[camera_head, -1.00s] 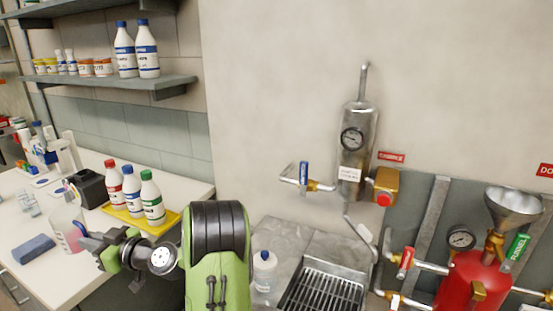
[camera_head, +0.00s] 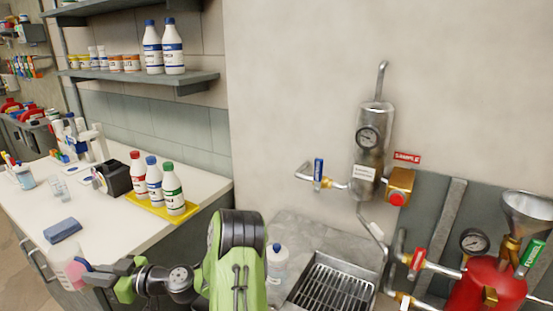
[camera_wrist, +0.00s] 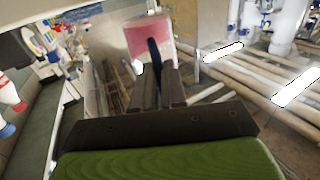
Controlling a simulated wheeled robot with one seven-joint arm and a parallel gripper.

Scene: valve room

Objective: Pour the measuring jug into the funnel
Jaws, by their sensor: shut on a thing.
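The measuring jug (camera_head: 66,266), clear with pink liquid, is at the lower left in the head view, in front of the counter's edge. My gripper (camera_head: 88,272) is shut on it from the right. In the wrist view the jug (camera_wrist: 150,38) stands beyond my fingers (camera_wrist: 158,82), with a dark blue handle between them. It looks about upright. The metal funnel (camera_head: 527,213) sits on top of the red tank (camera_head: 485,287) at the far right, far from my gripper. A green tag hangs beside it.
The white counter (camera_head: 105,235) holds a yellow tray (camera_head: 160,207) with three bottles, a blue block (camera_head: 62,229) and a black device. A white bottle (camera_head: 277,262) stands by the sink grate (camera_head: 330,285). Pipes and a steel cylinder (camera_head: 374,150) line the wall before the tank.

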